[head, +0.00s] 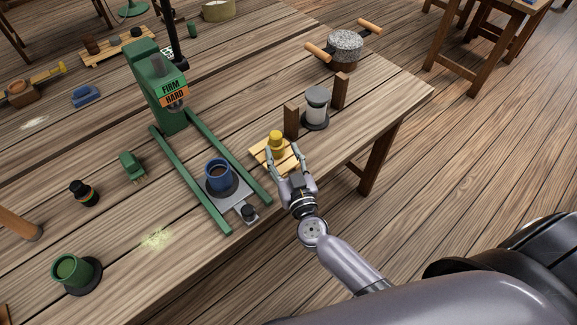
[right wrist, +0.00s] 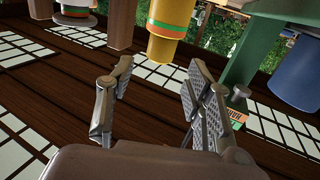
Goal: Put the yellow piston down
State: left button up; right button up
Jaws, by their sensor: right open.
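The yellow piston (head: 276,141) stands upright on a small slatted wooden board (head: 260,155) near the table's front edge. It also shows at the top of the right wrist view (right wrist: 172,38), with an orange and green band. My right gripper (head: 281,158) is open at the near side of the piston. In the right wrist view my right gripper's (right wrist: 158,75) fingers are spread, and the piston appears just beyond their tips with a gap between. Whether a finger touches it, I cannot tell. My left gripper is not in view.
A green press (head: 168,95) with a blue mug (head: 219,174) between its rails stands left of the board. A grey-white cylinder (head: 316,103) between wooden posts (head: 291,121) stands close behind. A green cup (head: 72,268) is at lower left, and a stone-topped pot (head: 345,45) at the back.

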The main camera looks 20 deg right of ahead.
jog(key=s, duration=0.5)
jog(key=shift+a, duration=0.1)
dwell(0.3)
